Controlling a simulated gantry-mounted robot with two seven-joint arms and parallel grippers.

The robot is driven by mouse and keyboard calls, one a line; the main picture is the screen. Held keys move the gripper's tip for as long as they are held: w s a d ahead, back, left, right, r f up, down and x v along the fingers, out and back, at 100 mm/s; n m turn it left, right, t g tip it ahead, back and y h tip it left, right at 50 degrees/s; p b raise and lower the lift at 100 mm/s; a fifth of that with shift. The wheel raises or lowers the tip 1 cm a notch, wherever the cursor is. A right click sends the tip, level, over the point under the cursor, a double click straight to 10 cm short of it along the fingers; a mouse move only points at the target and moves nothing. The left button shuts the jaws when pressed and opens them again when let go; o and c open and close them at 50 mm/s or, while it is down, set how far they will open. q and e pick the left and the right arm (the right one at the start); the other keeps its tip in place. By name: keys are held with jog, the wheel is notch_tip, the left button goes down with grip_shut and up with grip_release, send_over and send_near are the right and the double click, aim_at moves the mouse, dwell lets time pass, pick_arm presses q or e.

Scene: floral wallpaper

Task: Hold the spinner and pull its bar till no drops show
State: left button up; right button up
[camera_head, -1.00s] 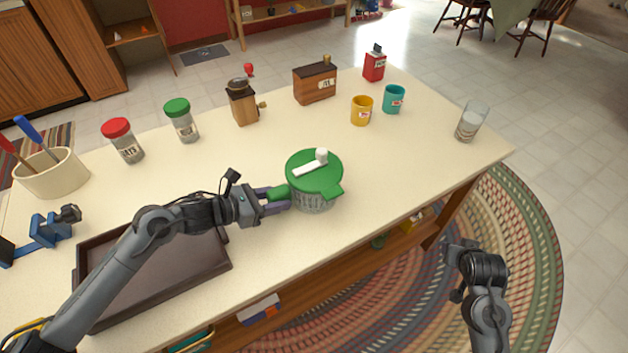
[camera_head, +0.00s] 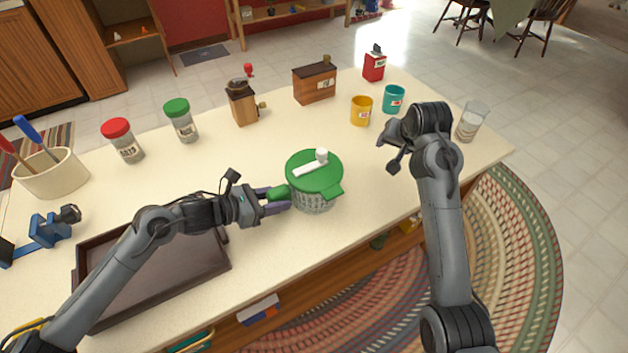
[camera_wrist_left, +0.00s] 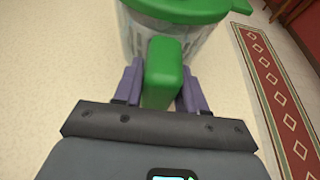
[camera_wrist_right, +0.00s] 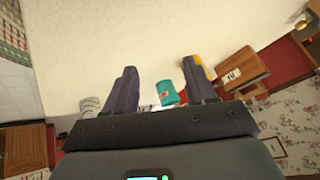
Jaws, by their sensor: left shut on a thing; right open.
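The spinner (camera_head: 313,194) stands upright on the table, with a green lid, a clear ribbed body and a green side handle. Its white bar (camera_head: 310,168) lies across the lid and ends in a white knob. Whether drops show on the body is too small to tell. My left gripper (camera_head: 277,200) is shut on the spinner's green handle (camera_wrist_left: 162,72), one finger on each side in the left wrist view. My right gripper (camera_head: 390,150) is open and empty above the table, right of the spinner. Its two fingers are apart in the right wrist view (camera_wrist_right: 160,88).
A yellow mug (camera_head: 361,111), a teal mug (camera_head: 394,99) and a glass (camera_head: 471,121) stand near my right arm. A wooden grinder (camera_head: 242,104), a wooden box (camera_head: 315,83) and jars line the back. A dark tray (camera_head: 160,268) lies front left.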

jog(key=s+a+r+n+g, duration=0.1)
jog(key=s+a+r+n, duration=0.1)
jog(key=a+r, duration=0.7)
notch_tip(320, 180, up, 4)
jog(key=n, duration=0.2)
send_over(322, 152)
jog(key=shift+g+h, duration=0.3)
jog(key=shift+h, duration=0.1)
jog(key=shift+f, duration=5.1)
jog(key=shift+a, duration=0.1)
jog(key=c, duration=0.9)
